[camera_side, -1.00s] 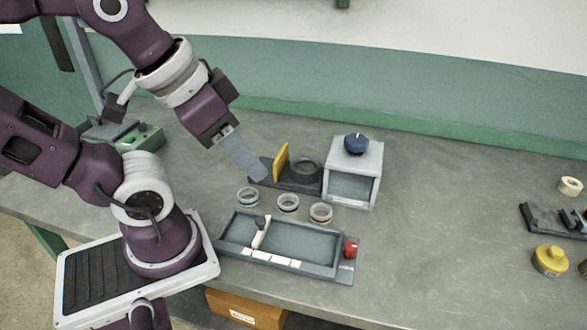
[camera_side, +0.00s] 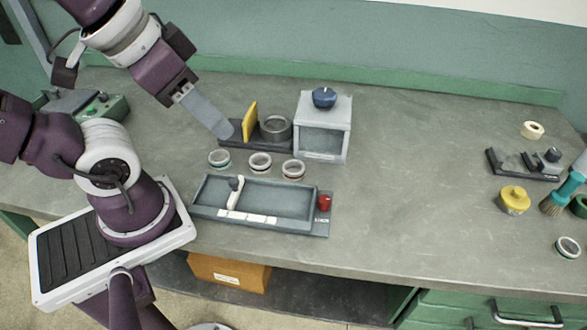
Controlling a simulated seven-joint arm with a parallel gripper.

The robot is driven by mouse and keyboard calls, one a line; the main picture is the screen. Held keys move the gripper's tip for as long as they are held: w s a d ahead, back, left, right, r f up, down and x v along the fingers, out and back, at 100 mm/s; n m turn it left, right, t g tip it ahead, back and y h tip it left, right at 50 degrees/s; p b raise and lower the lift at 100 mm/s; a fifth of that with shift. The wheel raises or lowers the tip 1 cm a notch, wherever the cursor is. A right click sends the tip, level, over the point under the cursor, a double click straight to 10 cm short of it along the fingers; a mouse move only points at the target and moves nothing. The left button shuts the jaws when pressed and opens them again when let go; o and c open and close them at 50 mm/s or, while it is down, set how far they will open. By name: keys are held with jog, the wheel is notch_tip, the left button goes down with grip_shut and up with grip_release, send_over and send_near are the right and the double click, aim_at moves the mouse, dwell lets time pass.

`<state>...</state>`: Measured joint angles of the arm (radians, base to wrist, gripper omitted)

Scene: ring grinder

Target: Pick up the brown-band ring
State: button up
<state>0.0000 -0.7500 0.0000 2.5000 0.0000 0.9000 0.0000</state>
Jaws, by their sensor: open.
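Three small pale metal rings stand in a row on the bench between the grinder and the tray: a left ring (camera_side: 219,158), a middle ring (camera_side: 260,162) and a right ring (camera_side: 293,169). Each has a thin coloured band low down. The left and right bands look greenish. The middle band looks dark or brownish, but it is too small to be sure. My gripper (camera_side: 222,130) is open and empty, tilted down to the right. Its fingertips are just behind the left ring in the picture, near the grinder's left end. The fingers overlap, so the gap is hidden.
The grinder has a dark base, a yellow plate (camera_side: 250,121), a dark wheel (camera_side: 276,129) and a grey box (camera_side: 322,129) with a blue knob. A shallow tray (camera_side: 290,200) with a lever and red knob (camera_side: 324,202) lies in front.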

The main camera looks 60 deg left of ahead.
dwell(0.4)
jog(key=o, duration=0.7)
jog(key=shift+c, duration=0.2)
jog(key=m+g+y, duration=0.1)
jog(key=m+g, duration=0.4)
jog(key=m, duration=1.5)
send_over(294, 164)
jog(key=s+d, duration=0.2)
jog(key=d, duration=0.1)
notch_tip(294, 164, down, 17)
jog(key=f, duration=0.5)
jog(key=a+f, duration=0.1)
jog(key=f, duration=0.1)
jog(key=shift+w+f, duration=0.3)
jog(key=shift+w, duration=0.05)
